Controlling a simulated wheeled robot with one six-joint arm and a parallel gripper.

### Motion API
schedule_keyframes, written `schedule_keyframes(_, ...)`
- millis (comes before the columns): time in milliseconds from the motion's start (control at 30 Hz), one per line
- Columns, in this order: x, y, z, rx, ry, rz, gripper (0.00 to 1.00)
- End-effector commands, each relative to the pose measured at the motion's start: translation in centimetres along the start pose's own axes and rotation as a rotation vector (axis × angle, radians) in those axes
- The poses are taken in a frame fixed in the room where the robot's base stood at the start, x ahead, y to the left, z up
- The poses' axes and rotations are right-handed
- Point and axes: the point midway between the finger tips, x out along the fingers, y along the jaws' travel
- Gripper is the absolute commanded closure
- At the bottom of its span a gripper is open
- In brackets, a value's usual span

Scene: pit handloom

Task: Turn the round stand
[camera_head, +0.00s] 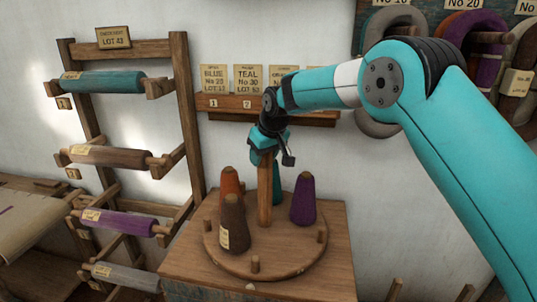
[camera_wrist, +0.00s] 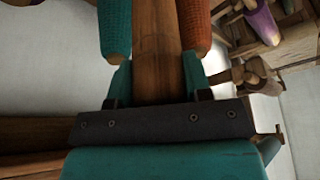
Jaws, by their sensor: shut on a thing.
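The round stand (camera_head: 278,262) is a wooden disc on a wooden block, with an upright post (camera_head: 264,195) in its middle and short pegs near its rim. Cones of yarn stand on it: brown with a label (camera_head: 234,225), orange (camera_head: 230,184), purple (camera_head: 303,200) and teal (camera_head: 277,185), partly hidden behind the post. My gripper (camera_head: 263,155) is at the top of the post. In the wrist view its teal fingers (camera_wrist: 160,82) lie on both sides of the post (camera_wrist: 157,40), shut on it. Parts of teal and orange cones show beyond them.
A wooden rack (camera_head: 183,110) with yarn rolls stands at the left. A wall shelf (camera_head: 225,106) with labelled cards is behind the gripper. Yarn hanks (camera_head: 380,120) hang at the upper right. The wall right of the stand is mostly clear.

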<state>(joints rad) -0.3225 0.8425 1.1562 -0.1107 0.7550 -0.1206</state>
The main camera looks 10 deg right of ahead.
Motion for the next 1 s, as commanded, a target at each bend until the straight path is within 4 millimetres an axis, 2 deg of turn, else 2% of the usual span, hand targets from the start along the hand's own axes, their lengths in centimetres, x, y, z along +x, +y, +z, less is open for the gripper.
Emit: schedule_keyframes(1000,-0.19,-0.33,-0.05,-0.446,0.001,-0.185,0.97)
